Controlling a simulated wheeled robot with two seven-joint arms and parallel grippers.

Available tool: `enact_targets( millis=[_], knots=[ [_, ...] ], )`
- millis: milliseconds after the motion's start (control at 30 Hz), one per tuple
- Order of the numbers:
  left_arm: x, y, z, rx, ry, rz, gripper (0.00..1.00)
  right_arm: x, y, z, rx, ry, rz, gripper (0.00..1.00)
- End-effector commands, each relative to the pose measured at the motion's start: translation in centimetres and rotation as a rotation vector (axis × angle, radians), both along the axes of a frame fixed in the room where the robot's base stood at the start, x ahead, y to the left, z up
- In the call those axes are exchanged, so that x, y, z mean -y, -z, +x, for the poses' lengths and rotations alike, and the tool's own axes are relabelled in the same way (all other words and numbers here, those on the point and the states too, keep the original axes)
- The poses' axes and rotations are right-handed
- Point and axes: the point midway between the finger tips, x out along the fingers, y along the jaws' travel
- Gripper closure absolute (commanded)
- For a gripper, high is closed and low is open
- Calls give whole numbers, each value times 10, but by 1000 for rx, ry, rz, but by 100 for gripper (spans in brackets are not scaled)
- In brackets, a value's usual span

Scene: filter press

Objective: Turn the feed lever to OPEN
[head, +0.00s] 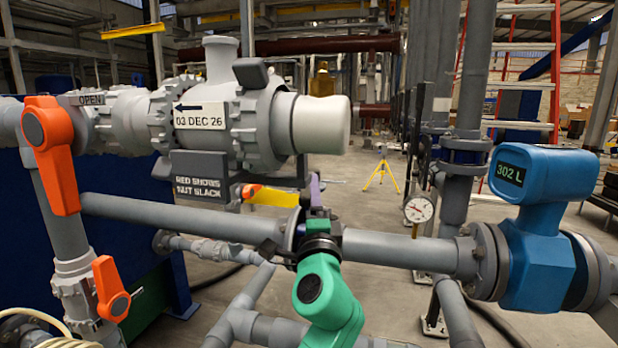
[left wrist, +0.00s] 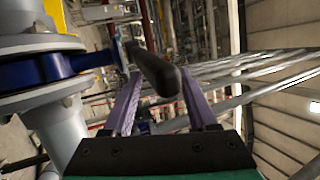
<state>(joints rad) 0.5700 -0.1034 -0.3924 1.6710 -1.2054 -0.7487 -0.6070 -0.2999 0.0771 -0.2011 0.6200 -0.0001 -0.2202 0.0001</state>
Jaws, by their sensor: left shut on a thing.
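A dark lever handle (left wrist: 158,70) lies between the two purple fingers of my left gripper (left wrist: 160,74) in the left wrist view, and the gripper is shut on it. The lever runs toward a blue valve body (left wrist: 45,70) clamped between grey flanges. In the head view my left gripper (head: 315,190) stands at the horizontal grey pipe, above my green wrist. There the lever is mostly hidden by the gripper, and its OPEN mark cannot be made out. My right gripper is not in view.
A pressure gauge (head: 418,209) and blue meter (head: 540,225) reading 302 L are to the right.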

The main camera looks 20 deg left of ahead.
Motion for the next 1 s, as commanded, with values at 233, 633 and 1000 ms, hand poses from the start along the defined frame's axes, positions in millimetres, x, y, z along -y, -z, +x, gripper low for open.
enact_targets(
  millis=[233, 633, 1000],
  knots=[
    [25, -1, 8, 7, 13, 2, 77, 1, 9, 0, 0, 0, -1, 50],
    [47, 1, 24, 2, 7, 1, 100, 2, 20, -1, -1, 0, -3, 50],
    [64, 0, 38, 4, 4, 1, 100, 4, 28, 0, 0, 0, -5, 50]
  ],
)
